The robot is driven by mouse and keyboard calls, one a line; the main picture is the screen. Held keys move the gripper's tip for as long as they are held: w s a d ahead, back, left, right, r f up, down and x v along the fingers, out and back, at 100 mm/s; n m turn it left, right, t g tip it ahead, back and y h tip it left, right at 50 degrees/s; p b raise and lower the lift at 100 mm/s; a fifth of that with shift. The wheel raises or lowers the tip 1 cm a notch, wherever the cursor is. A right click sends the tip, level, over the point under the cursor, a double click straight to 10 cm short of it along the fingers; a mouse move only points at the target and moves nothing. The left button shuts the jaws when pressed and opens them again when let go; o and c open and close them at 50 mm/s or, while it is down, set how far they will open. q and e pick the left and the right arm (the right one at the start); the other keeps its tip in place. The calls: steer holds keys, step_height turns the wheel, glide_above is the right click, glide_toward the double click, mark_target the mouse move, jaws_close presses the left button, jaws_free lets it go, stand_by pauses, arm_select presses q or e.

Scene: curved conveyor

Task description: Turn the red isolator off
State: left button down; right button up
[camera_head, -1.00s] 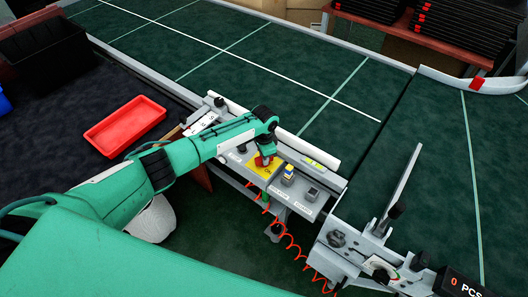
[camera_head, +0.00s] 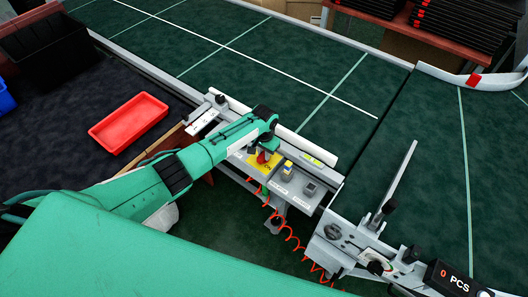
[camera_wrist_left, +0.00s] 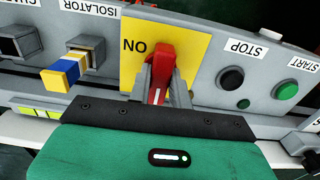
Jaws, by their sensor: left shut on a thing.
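The red isolator (camera_wrist_left: 158,50) is a red rotary handle on a yellow plate (camera_wrist_left: 132,62) that bears the word ON. In the left wrist view its bar points down the picture, toward my gripper. My left gripper (camera_wrist_left: 162,88) is shut on the red handle, with a grey finger on either side. In the head view the gripper (camera_head: 266,151) comes down on the panel from above and partly hides the handle and plate. My right gripper is not in view.
The panel also carries a blue, yellow and white block (camera_wrist_left: 62,73), a black STOP button (camera_wrist_left: 230,78) and a green START button (camera_wrist_left: 286,90). A green conveyor (camera_head: 230,70) runs behind it. A red tray (camera_head: 128,120) lies on the left; a coiled red cable (camera_head: 290,238) hangs below.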

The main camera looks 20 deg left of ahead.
arm_select(q)
steer(key=shift+w+r, duration=0.1)
steer(key=c, duration=1.3)
jaws_free()
step_height(320, 180, up, 14)
steer(key=shift+f+b, duration=0.1)
steer(key=shift+b, duration=0.8)
